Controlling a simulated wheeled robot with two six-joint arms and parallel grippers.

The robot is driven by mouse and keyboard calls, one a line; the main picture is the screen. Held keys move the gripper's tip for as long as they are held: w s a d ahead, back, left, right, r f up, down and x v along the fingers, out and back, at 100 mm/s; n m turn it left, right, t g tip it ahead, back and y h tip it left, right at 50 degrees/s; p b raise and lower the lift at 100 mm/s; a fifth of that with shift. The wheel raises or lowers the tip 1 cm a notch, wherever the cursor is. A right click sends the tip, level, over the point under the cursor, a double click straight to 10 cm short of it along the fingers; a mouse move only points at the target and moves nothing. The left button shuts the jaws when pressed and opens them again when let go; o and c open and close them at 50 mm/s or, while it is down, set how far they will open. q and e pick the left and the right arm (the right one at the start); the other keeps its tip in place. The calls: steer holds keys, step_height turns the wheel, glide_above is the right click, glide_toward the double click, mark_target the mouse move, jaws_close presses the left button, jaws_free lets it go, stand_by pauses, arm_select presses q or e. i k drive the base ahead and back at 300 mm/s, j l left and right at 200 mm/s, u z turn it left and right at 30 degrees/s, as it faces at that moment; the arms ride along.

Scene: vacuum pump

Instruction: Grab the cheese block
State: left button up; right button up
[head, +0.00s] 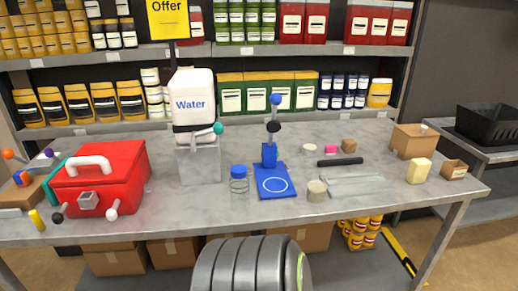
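A pale yellow block (419,170), which looks like the cheese block, stands on the grey table (300,212) near its right end. Nothing covers it in the head view. A small open cardboard box (454,169) stands just to its right. Neither of my grippers is visible in the head view.
A larger cardboard box (408,140) stands behind the block. Clear flat packaging (355,187) and a black bar (340,162) lie to its left. A blue pump stand (274,183), a water container (192,97) and a red toolbox (100,180) stand farther left.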

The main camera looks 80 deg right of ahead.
mark_target(419, 170)
steer(key=z, duration=3.9)
